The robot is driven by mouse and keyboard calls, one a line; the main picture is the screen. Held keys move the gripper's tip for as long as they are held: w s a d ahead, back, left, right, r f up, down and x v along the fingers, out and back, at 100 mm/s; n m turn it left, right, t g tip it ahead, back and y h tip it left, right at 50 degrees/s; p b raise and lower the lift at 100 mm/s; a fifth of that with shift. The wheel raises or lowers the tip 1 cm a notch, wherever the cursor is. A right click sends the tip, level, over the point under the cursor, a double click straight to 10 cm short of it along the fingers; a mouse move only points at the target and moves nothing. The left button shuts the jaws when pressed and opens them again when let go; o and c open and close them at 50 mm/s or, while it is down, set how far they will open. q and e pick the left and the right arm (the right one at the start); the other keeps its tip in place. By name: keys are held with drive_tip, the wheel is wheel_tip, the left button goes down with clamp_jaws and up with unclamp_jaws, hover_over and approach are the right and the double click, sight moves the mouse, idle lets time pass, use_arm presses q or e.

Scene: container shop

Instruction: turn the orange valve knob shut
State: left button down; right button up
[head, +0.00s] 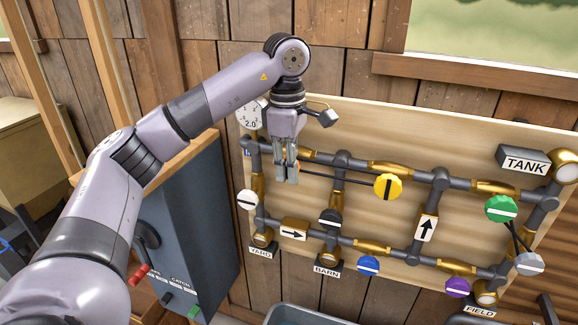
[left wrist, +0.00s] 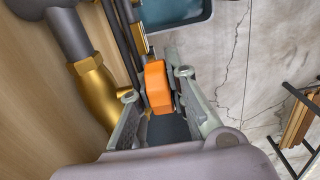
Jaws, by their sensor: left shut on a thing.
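The orange valve knob (left wrist: 158,87) shows in the left wrist view between the two fingers of my left gripper (left wrist: 160,105). The fingers are closed on its sides. In the head view my left gripper (head: 286,172) points down at the upper left of the pipe board, and its fingers hide nearly all of the knob. The way the knob is turned cannot be told. My right gripper is in neither view.
A grey cabinet (head: 185,215) stands left, close to my arm.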

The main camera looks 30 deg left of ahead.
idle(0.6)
use_arm(q)
drive_tip(key=c, duration=1.8)
unclamp_jaws()
drive_tip(key=shift+c, duration=0.2)
drive_tip(key=shift+f, duration=0.1)
wheel_tip(320, 180, up, 12)
drive_tip(key=shift+d+r, duration=0.1)
